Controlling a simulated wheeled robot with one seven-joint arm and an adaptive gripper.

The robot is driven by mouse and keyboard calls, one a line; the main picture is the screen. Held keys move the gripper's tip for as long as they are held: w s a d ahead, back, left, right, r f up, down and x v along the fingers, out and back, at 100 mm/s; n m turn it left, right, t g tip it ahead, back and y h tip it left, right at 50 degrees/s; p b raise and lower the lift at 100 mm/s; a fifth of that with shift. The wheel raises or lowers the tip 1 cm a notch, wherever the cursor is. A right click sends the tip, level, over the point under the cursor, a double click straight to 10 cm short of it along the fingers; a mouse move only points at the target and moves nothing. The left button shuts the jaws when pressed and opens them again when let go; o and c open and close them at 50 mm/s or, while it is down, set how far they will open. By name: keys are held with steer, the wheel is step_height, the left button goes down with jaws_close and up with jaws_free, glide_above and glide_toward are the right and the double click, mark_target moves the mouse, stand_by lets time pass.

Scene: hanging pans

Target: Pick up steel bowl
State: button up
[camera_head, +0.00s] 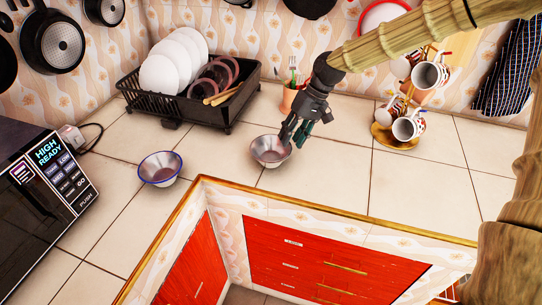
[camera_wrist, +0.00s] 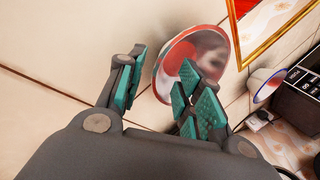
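The steel bowl (camera_head: 265,152) stands upright on the tiled counter near its front edge. It also shows in the wrist view (camera_wrist: 207,48), its shiny inside reflecting red. My gripper (camera_head: 292,138) is at the bowl's right side, pointing down. In the wrist view my gripper (camera_wrist: 162,68) is open, with teal pads apart. One finger is outside the near rim and the other side's pads overlap the bowl's inside. I cannot tell whether either touches it. The pads hide part of the bowl.
A blue-rimmed bowl (camera_head: 160,169) stands to the left. A black dish rack (camera_head: 187,108) with plates is behind, beside a utensil pot (camera_head: 288,98). A mug stand (camera_head: 392,139) is right. A microwave (camera_head: 38,205) is far left. Pans hang on the wall.

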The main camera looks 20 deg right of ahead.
mark_target(282, 154)
steer(key=shift+p+x, duration=0.6)
steer(key=shift+x, duration=1.85)
steer(key=shift+a, duration=0.1)
steer(key=shift+c, duration=0.2)
jaws_close()
